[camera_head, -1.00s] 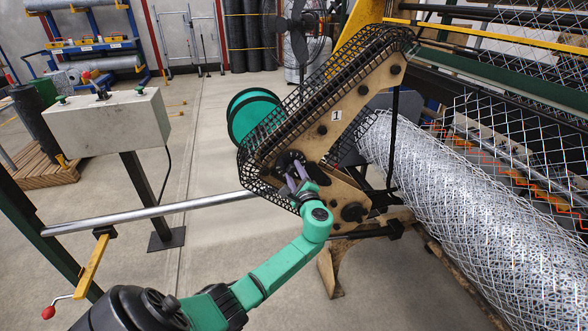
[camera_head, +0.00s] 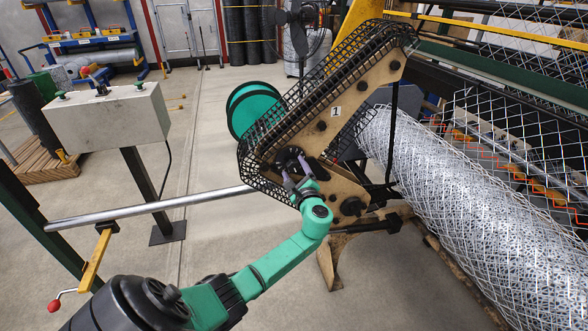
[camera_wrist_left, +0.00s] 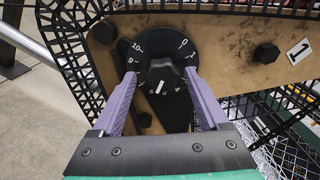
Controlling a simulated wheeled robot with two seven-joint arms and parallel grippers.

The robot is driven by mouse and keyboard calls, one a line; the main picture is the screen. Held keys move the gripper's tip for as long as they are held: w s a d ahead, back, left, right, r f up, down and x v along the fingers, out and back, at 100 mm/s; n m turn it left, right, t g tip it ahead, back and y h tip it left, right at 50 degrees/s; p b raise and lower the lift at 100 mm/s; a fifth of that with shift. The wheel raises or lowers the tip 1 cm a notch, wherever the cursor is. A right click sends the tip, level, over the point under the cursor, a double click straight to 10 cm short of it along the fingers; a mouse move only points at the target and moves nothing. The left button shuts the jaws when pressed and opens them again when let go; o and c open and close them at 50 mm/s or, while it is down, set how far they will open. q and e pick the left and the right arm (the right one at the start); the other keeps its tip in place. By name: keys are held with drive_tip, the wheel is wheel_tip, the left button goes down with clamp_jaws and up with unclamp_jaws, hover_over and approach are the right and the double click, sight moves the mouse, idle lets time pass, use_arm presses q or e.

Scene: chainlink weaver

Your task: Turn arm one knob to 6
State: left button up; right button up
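The arm one knob is a black knob (camera_wrist_left: 160,72) on a round black dial with white numbers, set in the tan side plate marked 1 (camera_head: 322,130). In the left wrist view, 10 and 9 show at upper left and 0 and 1 at upper right. A white mark on the knob points down toward the lower numbers, partly hard to read. My left gripper (camera_head: 292,180) is at the dial. Its two purple fingers (camera_wrist_left: 160,78) stand apart on either side of the knob, with gaps showing; contact cannot be seen. My right gripper is not in view.
A black mesh guard (camera_head: 330,75) runs along the side plate's edge. A metal bar (camera_head: 150,208) extends left from the machine. A large wire mesh roll (camera_head: 460,220) lies at right.

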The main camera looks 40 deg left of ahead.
use_arm(q)
drive_tip(key=shift+r, duration=0.2)
drive_tip(key=b+v, duration=0.1)
drive_tip(key=v, duration=1.3)
drive_tip(key=shift+d, duration=0.2)
drive_tip(key=shift+s, duration=0.15)
